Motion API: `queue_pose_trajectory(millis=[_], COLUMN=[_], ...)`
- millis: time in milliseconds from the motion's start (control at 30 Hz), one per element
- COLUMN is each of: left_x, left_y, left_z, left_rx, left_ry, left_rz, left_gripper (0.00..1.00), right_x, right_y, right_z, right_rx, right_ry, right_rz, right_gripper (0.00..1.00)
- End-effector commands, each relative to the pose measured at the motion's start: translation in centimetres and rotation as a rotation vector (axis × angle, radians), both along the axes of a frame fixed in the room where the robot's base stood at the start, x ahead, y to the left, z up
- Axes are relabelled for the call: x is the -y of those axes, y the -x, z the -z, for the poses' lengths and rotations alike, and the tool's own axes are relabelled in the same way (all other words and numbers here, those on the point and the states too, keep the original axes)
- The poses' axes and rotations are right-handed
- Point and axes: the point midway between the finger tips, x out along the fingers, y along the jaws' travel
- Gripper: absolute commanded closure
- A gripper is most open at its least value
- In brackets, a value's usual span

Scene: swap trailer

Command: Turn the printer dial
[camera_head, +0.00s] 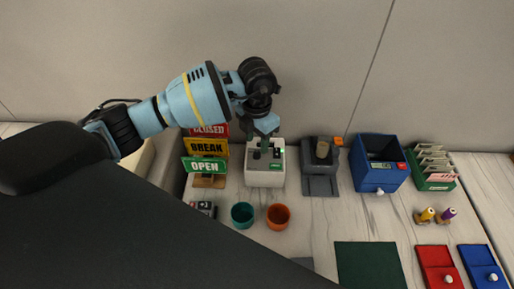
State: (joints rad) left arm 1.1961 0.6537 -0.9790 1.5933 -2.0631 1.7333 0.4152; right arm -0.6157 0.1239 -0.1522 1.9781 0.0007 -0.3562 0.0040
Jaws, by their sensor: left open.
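A small white machine (264,178) with dark knobs on top and a green label on its front stands at the back of the table; I take it to be the printer. My left gripper (265,142) points down over the top of this machine, with its fingers close to the dark knobs. The gripper is open, but the fingers are small and I cannot tell whether they touch a knob or are around it. The dial itself is partly hidden by the fingers. My right gripper is not in view.
A sign stand (205,166) is left of the machine, and a grey device (320,185) is right of it. Teal (242,215) and orange (278,217) cups stand in front. A blue box (378,180) and green mat (369,265) are further right. A wall rises behind.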

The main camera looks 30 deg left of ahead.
Motion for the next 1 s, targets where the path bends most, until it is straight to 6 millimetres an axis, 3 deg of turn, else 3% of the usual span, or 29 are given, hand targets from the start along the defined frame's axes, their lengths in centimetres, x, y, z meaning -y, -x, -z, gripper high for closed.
queue_pose_trajectory(millis=[100, 300, 667, 1000], left_x=[0.0, 0.0, 0.0, 0.0], left_y=[0.1, 0.0, 0.0, 0.0], left_z=[2.0, 3.9, 4.3, 4.2], left_rx=[-0.004, -0.001, 0.001, 0.001], left_ry=[0.0, 0.001, 0.0, 0.0], left_rz=[0.001, 0.0, 0.001, 0.001], left_gripper=[0.57, 0.57, 0.57, 1.0], right_x=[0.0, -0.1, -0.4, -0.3], right_y=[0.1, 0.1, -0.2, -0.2], right_z=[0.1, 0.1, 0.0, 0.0], right_rx=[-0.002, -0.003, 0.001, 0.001], right_ry=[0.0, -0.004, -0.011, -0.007], right_rz=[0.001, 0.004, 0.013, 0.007], right_gripper=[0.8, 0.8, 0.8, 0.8])
